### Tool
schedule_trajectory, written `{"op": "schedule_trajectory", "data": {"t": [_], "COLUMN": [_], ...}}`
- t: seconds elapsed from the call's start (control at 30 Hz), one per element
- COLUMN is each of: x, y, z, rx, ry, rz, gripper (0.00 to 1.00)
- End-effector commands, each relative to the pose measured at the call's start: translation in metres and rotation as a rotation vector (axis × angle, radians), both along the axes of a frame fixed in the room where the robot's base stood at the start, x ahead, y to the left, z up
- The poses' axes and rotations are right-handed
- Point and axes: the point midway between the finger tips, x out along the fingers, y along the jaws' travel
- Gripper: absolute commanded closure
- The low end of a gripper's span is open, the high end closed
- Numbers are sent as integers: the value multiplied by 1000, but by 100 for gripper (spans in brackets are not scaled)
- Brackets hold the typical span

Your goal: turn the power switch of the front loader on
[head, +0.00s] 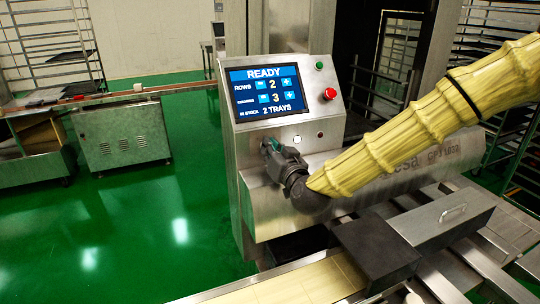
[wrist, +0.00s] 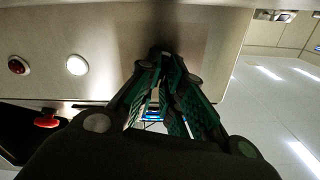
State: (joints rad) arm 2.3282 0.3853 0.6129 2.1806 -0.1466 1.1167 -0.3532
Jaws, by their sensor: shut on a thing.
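The front loader is a grey metal machine with a slanted control panel (head: 240,143). Its screen (head: 265,91) is lit and reads READY, with rows 2 and 2 trays in stock. My gripper (head: 268,148) is at the panel's lower left, below the screen. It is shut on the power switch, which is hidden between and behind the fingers. In the wrist view my green-padded fingers (wrist: 163,62) come together against the panel face (wrist: 220,50).
A red mushroom button (head: 330,93) and a green button (head: 319,65) sit right of the screen. A small white button (head: 297,138) is close right of my gripper. A metal box with a handle (head: 442,220) stands below my arm. Green floor lies open at left.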

Motion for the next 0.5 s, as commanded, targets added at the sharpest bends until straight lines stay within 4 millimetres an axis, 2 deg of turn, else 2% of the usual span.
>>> {"op": "schedule_trajectory", "data": {"t": [0.5], "x": [2], "y": [-3], "z": [-2], "rx": [377], "ry": [153], "rz": [-3], "gripper": [100]}}
